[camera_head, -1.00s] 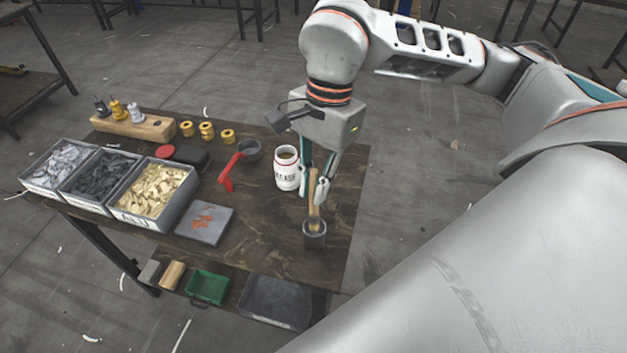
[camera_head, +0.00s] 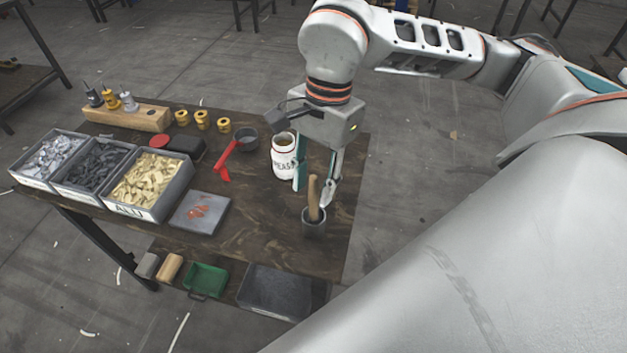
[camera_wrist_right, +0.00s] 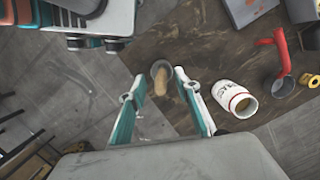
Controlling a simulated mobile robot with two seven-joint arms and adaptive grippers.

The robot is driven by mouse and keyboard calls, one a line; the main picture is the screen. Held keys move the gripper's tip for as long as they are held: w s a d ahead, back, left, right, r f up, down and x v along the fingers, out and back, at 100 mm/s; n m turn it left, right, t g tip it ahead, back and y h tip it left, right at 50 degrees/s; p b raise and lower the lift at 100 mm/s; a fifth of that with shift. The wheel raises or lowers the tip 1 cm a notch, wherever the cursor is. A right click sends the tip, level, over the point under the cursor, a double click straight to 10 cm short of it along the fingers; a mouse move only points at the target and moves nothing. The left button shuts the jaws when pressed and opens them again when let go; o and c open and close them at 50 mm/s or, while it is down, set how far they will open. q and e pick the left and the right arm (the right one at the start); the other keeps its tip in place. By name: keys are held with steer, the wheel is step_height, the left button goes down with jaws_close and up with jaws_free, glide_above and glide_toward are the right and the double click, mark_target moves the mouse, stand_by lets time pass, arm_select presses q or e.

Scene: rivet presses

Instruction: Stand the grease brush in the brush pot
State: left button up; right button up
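The grease brush (camera_head: 313,198) stands in the small grey brush pot (camera_head: 313,227) near the table's right front edge, its wooden handle up and its lower end hidden inside. In the right wrist view the brush handle (camera_wrist_right: 162,87) shows over the pot (camera_wrist_right: 155,66). My right gripper (camera_head: 314,197) is open, its fingers spread wide on either side of the handle with visible gaps. It also shows open in the right wrist view (camera_wrist_right: 160,76). My left gripper is not in view.
A white grease jar (camera_head: 284,160) stands close behind the gripper. A red-handled scoop (camera_head: 228,158) lies left of it. A grey plate with orange bits (camera_head: 200,212) and a bin of yellowish pieces (camera_head: 150,185) are further left. Bare tabletop (camera_head: 258,228) lies left of the pot.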

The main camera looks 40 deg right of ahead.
steer(key=shift+r, duration=0.1)
step_height(320, 180, up, 12)
steer(key=d, duration=0.2)
steer(key=shift+w+f, duration=0.2)
steer(key=shift+w, duration=0.05)
stand_by(1.1)
